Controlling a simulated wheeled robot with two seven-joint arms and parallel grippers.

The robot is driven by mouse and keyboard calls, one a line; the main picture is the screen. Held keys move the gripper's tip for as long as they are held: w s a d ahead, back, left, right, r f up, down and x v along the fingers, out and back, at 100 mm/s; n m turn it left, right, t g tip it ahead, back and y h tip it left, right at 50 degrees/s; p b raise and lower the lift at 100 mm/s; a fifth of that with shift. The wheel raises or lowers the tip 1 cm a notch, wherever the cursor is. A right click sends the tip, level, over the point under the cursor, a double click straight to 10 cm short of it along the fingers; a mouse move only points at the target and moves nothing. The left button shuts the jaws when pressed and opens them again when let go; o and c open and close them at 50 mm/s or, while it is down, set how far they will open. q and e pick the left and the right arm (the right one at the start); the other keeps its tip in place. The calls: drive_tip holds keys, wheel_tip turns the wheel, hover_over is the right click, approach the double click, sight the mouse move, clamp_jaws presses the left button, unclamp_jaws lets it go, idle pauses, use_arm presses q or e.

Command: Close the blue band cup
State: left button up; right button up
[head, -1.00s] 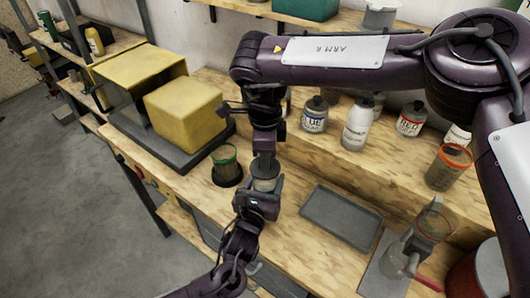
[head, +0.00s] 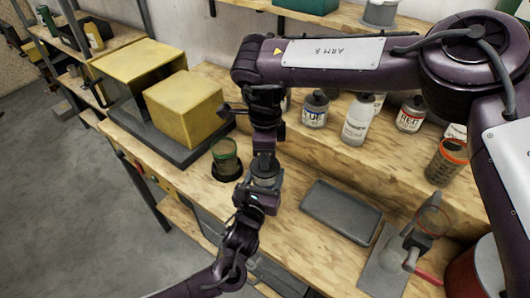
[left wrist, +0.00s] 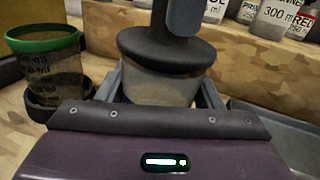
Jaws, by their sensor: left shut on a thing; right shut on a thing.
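My left gripper (head: 264,186) is shut around a pale grey, see-through cup (left wrist: 158,88), which stands upright between its jaws in the left wrist view. My right gripper (head: 265,152) comes down from above and is shut on a dark round lid (left wrist: 165,50) by its upper part. The lid sits over the mouth of the cup, covering its rim. I cannot tell whether the lid is fully seated.
A green-rimmed cup (head: 225,153) stands in a dark round holder just left of the grippers. A grey tray (head: 340,214) and a metal stand with a red handle (head: 428,275) lie to the right. Labelled bottles (head: 358,120) and a red-rimmed cup (head: 446,165) stand on the raised shelf behind.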

drive_tip(key=shift+f, duration=0.35)
drive_tip(key=o, duration=1)
drive_tip(key=shift+o, duration=0.2)
wheel_tip(320, 180, up, 12)
use_arm(q)
drive_tip(key=o, duration=1.5)
